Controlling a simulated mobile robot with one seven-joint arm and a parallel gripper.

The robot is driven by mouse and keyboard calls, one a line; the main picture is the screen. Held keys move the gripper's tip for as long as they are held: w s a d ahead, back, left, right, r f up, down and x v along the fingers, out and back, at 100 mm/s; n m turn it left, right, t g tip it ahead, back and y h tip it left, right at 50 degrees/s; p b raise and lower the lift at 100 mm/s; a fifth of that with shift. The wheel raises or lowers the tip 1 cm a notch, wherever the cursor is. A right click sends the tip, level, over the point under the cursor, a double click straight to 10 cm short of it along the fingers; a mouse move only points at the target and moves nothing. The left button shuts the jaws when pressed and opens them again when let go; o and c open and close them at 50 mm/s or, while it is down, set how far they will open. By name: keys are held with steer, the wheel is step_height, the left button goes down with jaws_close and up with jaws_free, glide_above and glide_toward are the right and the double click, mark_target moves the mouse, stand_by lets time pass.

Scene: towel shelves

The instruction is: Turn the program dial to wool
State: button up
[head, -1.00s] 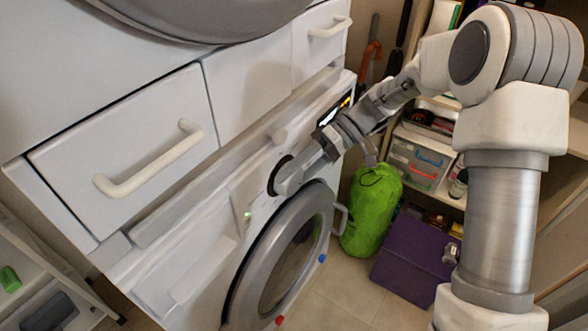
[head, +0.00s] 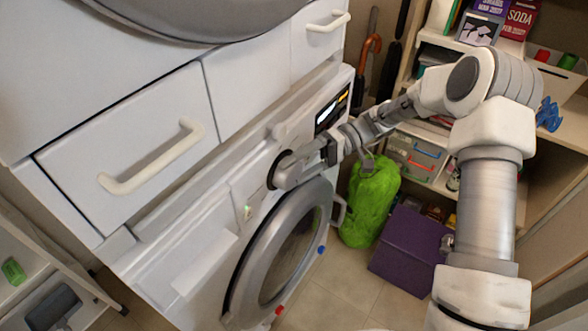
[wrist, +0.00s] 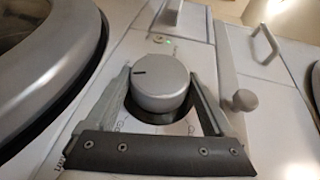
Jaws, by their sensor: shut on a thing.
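The program dial (wrist: 160,82) is a round grey knob with a dark pointer mark on its top face. In the wrist view my gripper (wrist: 160,90) has one finger on each side of the dial and is shut on it. The pointer mark lies toward the upper left of the knob. Printed labels around the dial are partly covered by my gripper and too small to read, so I cannot tell which one is wool. In the head view my gripper (head: 284,172) is at the washer's (head: 185,262) front panel and hides most of the dial.
The round door (head: 240,275) is just below the dial, with a lit display (head: 333,108) to the right. Drawers with white handles (head: 150,160) are above. A green bag (head: 370,200) and purple box (head: 411,245) stand on the floor at right.

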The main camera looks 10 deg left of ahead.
steer(key=o, duration=1.1)
steer(key=shift+w, duration=0.1)
steer(key=p+v, duration=0.2)
steer(key=v, duration=1.5)
steer(key=shift+d, duration=0.15)
